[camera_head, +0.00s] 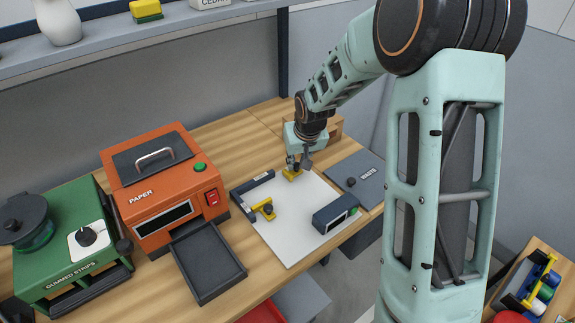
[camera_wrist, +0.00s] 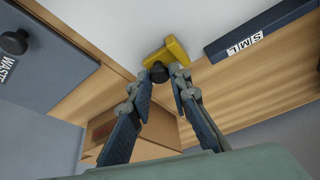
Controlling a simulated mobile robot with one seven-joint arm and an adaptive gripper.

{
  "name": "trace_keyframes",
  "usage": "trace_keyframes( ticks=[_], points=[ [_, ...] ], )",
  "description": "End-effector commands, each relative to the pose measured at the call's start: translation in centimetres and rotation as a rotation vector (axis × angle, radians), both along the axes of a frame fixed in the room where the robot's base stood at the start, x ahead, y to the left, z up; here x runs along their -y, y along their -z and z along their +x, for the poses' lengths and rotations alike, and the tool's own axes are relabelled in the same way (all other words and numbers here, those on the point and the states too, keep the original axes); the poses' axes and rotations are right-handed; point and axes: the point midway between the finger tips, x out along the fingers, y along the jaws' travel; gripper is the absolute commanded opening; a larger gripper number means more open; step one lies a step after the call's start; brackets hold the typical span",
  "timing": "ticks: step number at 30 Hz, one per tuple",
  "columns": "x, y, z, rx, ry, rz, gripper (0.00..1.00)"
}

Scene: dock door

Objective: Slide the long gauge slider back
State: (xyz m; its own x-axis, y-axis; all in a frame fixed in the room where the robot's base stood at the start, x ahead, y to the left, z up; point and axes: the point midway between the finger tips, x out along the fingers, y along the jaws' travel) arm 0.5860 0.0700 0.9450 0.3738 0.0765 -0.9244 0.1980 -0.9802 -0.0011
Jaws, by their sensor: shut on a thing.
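A white gauge board (camera_head: 285,225) lies on the wooden bench. A yellow slider (camera_head: 291,175) sits at its far edge; the wrist view shows it as a yellow angled piece (camera_wrist: 172,48) with a black knob (camera_wrist: 158,73). My gripper (camera_head: 294,164) is over this slider, its fingers (camera_wrist: 164,76) shut on the knob. The fingers hide part of the knob. A second yellow slider (camera_head: 261,206) with a dark knob sits nearer, on the left part of the board. I cannot tell from a label which slider is the long one.
A dark bar (camera_head: 250,187) marked S M L in the wrist view (camera_wrist: 265,30) lies along the board's left edge. The orange PAPER machine (camera_head: 165,190), black tray (camera_head: 207,262) and WASTE lid (camera_head: 355,180) flank the board.

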Motion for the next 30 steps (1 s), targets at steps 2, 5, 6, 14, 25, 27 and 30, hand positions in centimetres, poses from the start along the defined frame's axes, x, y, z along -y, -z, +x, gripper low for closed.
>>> trace_keyframes(
  ticks=[2, 5, 6, 14, 25, 27, 30],
  points=[
    [0.4, -0.1, 0.3, 0.002, 0.000, -0.001, 0.00],
    [0.5, -0.1, 0.4, 0.003, 0.000, -0.002, 0.00],
    [0.5, -0.1, 0.4, 0.004, 0.000, -0.001, 0.00],
    [0.6, -0.1, 0.4, 0.006, 0.002, -0.003, 0.32],
    [0.4, -0.3, 0.2, 0.003, 0.000, 0.000, 0.35],
    [0.5, -0.8, 0.0, 0.003, 0.000, 0.000, 0.35],
    [0.6, -2.0, -0.4, 0.005, 0.002, 0.000, 0.35]
  ],
)
